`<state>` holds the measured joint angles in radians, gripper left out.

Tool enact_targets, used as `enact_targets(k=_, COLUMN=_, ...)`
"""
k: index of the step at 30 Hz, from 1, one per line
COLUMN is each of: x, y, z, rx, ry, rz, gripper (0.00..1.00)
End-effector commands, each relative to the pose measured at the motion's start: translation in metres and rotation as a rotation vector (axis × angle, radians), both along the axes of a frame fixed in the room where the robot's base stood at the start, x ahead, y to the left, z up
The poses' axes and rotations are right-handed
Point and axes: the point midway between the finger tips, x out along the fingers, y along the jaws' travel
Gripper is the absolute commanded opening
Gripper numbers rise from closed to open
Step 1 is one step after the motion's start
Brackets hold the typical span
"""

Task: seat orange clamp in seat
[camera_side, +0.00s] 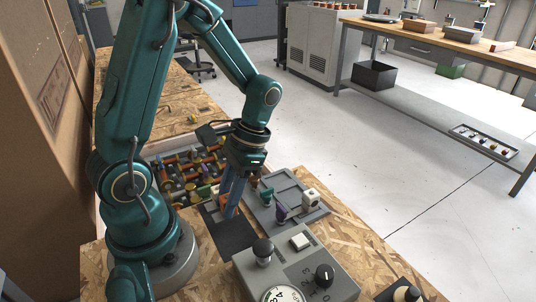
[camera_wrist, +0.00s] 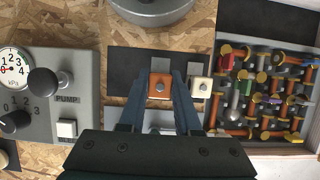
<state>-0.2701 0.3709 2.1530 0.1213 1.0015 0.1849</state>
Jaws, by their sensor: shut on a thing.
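My gripper (camera_wrist: 158,78) is shut on the orange clamp (camera_wrist: 160,88), with one dark blue finger on each side of it. The clamp shows as an orange block with a small round mark on its face. In the side view my gripper (camera_side: 230,211) points down, low over a dark plate (camera_side: 236,238), and its fingers largely hide the clamp. The dark plate also shows behind the fingertips in the wrist view (camera_wrist: 122,60). I cannot pick out the seat, nor tell whether the clamp touches the surface below.
A cream block (camera_wrist: 200,87) stands close right of the fingers. A bin of colourful parts (camera_side: 160,158) lies behind. A grey tray (camera_side: 312,216) holds green, purple and white pieces. The pump panel (camera_side: 334,287), with knobs and a gauge, is in front.

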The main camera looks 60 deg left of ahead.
Motion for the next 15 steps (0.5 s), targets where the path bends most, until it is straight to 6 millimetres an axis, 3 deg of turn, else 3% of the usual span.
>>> enact_targets(k=3, x=0.000, y=0.002, z=0.021, rx=0.003, ry=-0.008, rz=0.002, gripper=0.00)
enact_targets(k=15, x=-0.049, y=0.060, z=0.064, rx=0.005, ry=-0.006, rz=0.011, gripper=0.00)
